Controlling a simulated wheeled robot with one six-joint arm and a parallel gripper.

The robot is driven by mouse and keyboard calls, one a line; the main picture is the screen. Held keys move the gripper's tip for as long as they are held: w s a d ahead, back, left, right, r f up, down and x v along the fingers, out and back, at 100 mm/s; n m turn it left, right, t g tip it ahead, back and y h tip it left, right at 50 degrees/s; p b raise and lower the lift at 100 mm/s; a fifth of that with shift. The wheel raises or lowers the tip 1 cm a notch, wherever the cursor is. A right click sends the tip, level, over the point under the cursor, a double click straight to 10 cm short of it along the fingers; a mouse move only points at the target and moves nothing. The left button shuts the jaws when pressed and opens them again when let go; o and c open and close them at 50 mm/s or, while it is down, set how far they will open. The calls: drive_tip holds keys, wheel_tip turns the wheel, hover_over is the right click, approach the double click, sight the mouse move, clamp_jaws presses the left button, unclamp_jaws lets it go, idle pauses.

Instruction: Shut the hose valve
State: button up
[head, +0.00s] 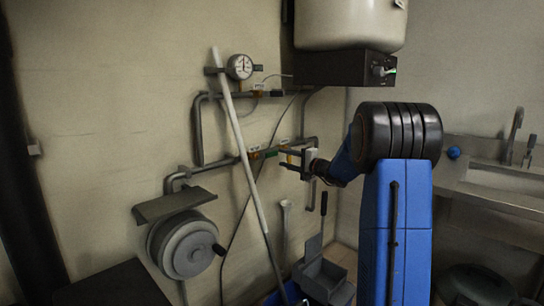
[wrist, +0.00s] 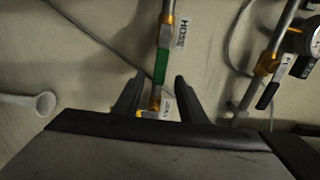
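The hose valve (wrist: 167,20) is a brass-coloured fitting on the lower wall pipe, with a white tag reading HOSE (wrist: 181,32) beside it. Its green handle (wrist: 161,66) lies in line with the pipe; the handle also shows in the head view (head: 271,153). My gripper (wrist: 160,75) is open and empty, with one finger on each side of the pipe near the handle's lower end. In the head view my gripper (head: 283,158) reaches the pipe from the right. I cannot tell whether the fingers touch anything.
A second brass fitting (wrist: 155,100) with a partly hidden tag sits between the fingers. The upper pipe carries a dark handle (head: 277,93) below a round gauge (head: 240,67). A pale pole (head: 240,140) leans across the pipes, left of my gripper. A hose reel (head: 185,245) is lower left.

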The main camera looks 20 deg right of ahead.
sight(273, 155)
drive_tip(key=x, duration=0.8)
drive_tip(key=shift+w+a, duration=0.1)
clamp_jaws()
